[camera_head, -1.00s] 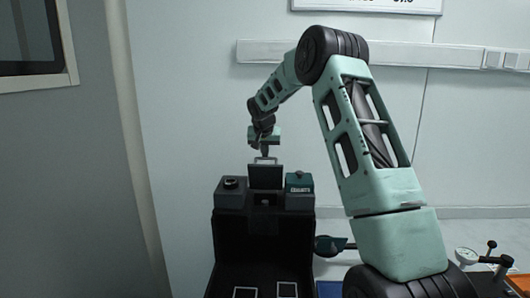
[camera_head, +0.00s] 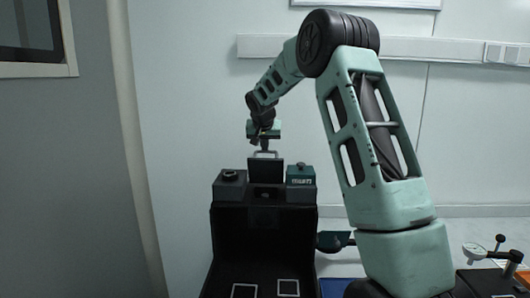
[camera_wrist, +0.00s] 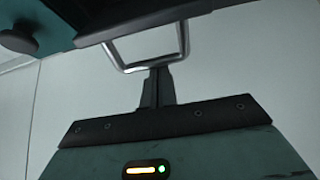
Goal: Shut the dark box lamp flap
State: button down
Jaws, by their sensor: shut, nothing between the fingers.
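The dark box lamp (camera_head: 266,192) has a raised upright flap (camera_head: 266,174), a dark panel at its back with a pale metal handle (camera_head: 265,154) along its top. My gripper (camera_head: 265,147) is above the flap, pointing down at the handle. In the wrist view the closed fingers (camera_wrist: 157,72) reach to the bar of the U-shaped handle (camera_wrist: 118,50) and overlap it in the picture. I cannot tell whether they touch. The fingers are shut and empty. The dark flap edge (camera_wrist: 110,25) crosses the top of the wrist view.
A grey-green box with a round dark top (camera_head: 229,186) stands left of the lamp and a teal labelled box (camera_head: 300,182) right of it. A black stand (camera_head: 262,235) is in front.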

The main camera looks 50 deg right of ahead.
aim_at(264, 161)
jog(key=shift+s+a+f+t+h+b, duration=0.6)
jog(key=shift+a+b, duration=0.2)
jog(key=shift+b, duration=3.3)
jog(key=shift+s+a+f+t+h+b, duration=0.45)
jog(key=shift+s+a+h+b, duration=0.25)
jog(key=shift+b, duration=3.4)
jog(key=s+a+b, duration=0.1)
jog(key=b, duration=0.5)
jog(key=a+f+t+h+b, duration=0.1)
jog(key=b, duration=0.6)
jog(key=shift+s+a+f+t+h, duration=0.1)
jog(key=shift+s+f+t+h, duration=0.2)
jog(key=shift+s, duration=0.1)
jog(key=s+a+f+t+h+b, duration=0.2)
jog(key=b, duration=1.3)
jog(key=shift+f, duration=0.15)
jog(key=f+h+b, duration=0.1)
jog(key=b, duration=0.4)
jog(key=s+a+f+t+h+b, duration=0.1)
jog(key=b, duration=0.4)
jog(key=shift+a+f, duration=0.2)
jog(key=shift+a, duration=0.1)
jog(key=b, duration=0.2)
jog(key=f+b, duration=0.1)
jog(key=b, duration=0.1)
jog(key=shift+s+a+t, duration=0.25)
jog(key=shift+s, duration=0.05)
jog(key=shift+f+b, duration=0.1)
jog(key=shift+b, duration=0.55)
